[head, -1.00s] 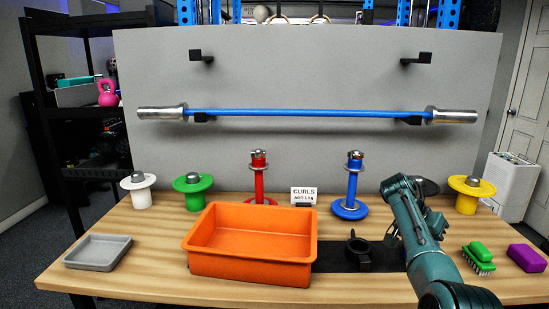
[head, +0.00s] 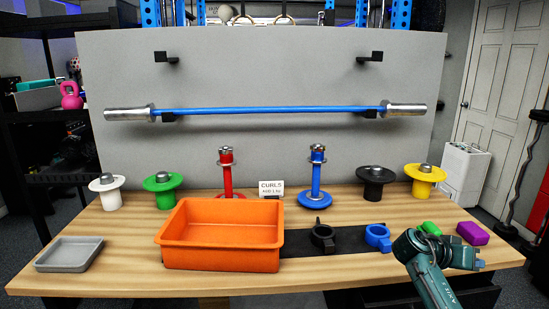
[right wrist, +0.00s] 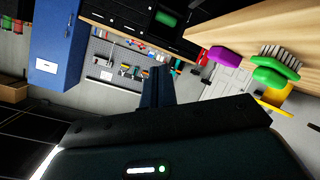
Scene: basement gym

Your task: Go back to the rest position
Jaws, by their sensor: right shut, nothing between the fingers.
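My right arm comes in at the lower right of the head view, in front of the table's front right edge. Its gripper (head: 480,265) points to the right and looks shut and empty. In the right wrist view the two dark fingers (right wrist: 157,88) are together with nothing between them. The gripper is apart from the green brush (head: 430,229) and purple block (head: 472,233), which are behind it on the table. My left gripper is in neither view.
The wooden table (head: 120,227) holds an orange bin (head: 220,257), a grey tray (head: 70,254), a black collar (head: 322,238), a blue collar (head: 378,236) and several coloured spools and posts. A blue bar (head: 270,110) hangs on the grey panel. Floor shows at the right.

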